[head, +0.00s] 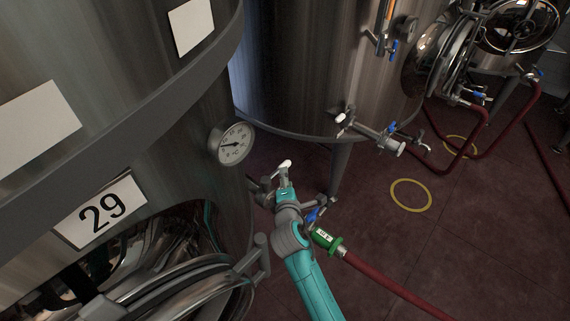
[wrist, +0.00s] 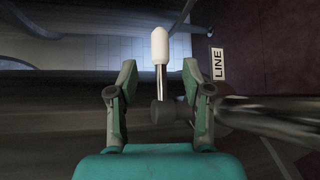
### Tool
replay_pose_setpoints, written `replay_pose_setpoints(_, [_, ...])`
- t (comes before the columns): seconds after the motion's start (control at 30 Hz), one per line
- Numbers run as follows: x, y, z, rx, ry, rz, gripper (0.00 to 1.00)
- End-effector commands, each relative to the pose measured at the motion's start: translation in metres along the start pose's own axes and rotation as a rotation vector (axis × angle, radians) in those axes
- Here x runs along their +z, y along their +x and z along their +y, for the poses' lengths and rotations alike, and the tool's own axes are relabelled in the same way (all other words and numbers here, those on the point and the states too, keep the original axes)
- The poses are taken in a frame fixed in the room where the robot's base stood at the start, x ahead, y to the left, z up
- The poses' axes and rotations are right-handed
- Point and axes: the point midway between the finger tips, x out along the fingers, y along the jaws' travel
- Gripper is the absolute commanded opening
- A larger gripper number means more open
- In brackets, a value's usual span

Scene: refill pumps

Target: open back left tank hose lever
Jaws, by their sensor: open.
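A small lever with a white handle (head: 285,164) stands on the outlet fitting low on the steel tank numbered 29 (head: 185,95). In the wrist view, the white handle (wrist: 160,45) lies just beyond the fingertips, with its thin metal stem running back between the fingers. My gripper (wrist: 158,78) is open around the stem, with a visible gap on each side. In the head view, my gripper (head: 284,184) is at the fitting, just below the handle, and hides part of it. A red hose (head: 390,285) with a green coupling (head: 325,239) joins near a blue lever (head: 314,214).
A round gauge (head: 234,144) and a hatch (head: 185,285) are on the near tank, close to my arm. A second tank (head: 310,75) stands behind, with its own white-handled valve (head: 345,119). Red floor with a yellow ring (head: 411,181) is open at right.

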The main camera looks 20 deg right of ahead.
Motion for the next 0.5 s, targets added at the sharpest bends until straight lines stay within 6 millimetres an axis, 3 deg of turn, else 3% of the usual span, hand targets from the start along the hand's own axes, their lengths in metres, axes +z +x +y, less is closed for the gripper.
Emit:
replay_pose_setpoints(0.3, [0.001, 0.056, 0.000, -0.001, 0.001, -0.002, 0.50])
replay_pose_setpoints(0.5, [0.000, 0.075, 0.000, 0.000, 0.001, 0.000, 0.50])
